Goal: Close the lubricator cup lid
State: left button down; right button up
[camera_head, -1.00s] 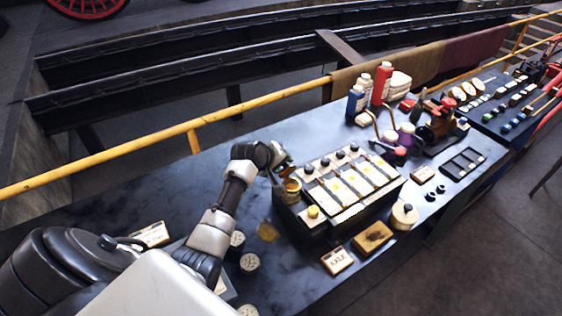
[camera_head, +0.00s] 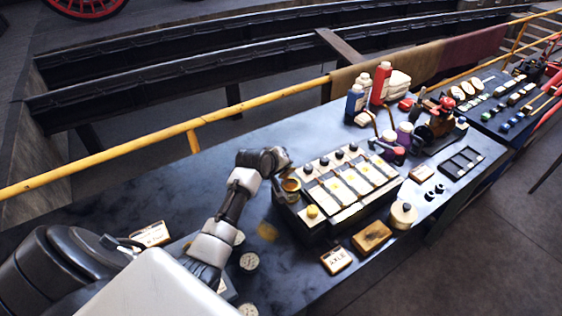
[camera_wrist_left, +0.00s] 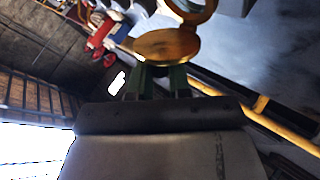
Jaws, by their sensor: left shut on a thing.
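The brass lubricator cup (camera_head: 291,187) stands at the left end of the black lubricator box (camera_head: 335,214), with its round mouth facing up. In the left wrist view its ring-shaped rim (camera_wrist_left: 207,12) shows at the top, and the round brass lid (camera_wrist_left: 167,45) is tilted open beside it. My left gripper (camera_head: 284,167) is just behind the cup. In the wrist view its fingers (camera_wrist_left: 163,73) are close together at the lid's edge and shut on it. The exact grip is dark and partly hidden. My right gripper is not in view.
A yellow-capped post (camera_head: 313,212) stands near the cup. Pale panels with dark knobs cover the box top. Bottles (camera_head: 381,83) stand at the back, and a wooden block (camera_head: 372,237) lies in front. A yellow rail (camera_head: 110,153) runs behind the bench. Bench left of the box is mostly clear.

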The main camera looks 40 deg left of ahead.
pick_arm(q)
jog(key=shift+s+d+f+m+t+y, duration=0.15)
jog(key=shift+d+m+t+y, duration=0.15)
jog(key=shift+d+y, duration=0.15)
jog(key=shift+s+d+f+m+t+y, duration=0.1)
jog(key=shift+s+d+m+t+y, duration=0.15)
jog(key=shift+y, duration=0.2)
jog(key=shift+s+d+f+m+t+y+b, duration=0.1)
jog(key=shift+d+f+m+t+y+b, duration=0.05)
jog(key=shift+d+m+t+y+b, duration=0.3)
jog(key=d+f+m+t+y+b, duration=0.1)
jog(key=b, duration=0.2)
jog(key=d+f+m+t+y+b, duration=0.1)
jog(key=y+b, duration=0.1)
jog(key=b, duration=0.2)
jog(key=shift+s+d+m+t, duration=0.1)
jog(key=shift+s+m+t, duration=0.3)
jog(key=shift+s+d+m+t+y+b, duration=0.2)
jog(key=shift+m+t+b, duration=0.25)
jog(key=shift+b, duration=0.6)
jog(key=shift+w, duration=0.1)
jog(key=c, duration=1.1)
grip_release()
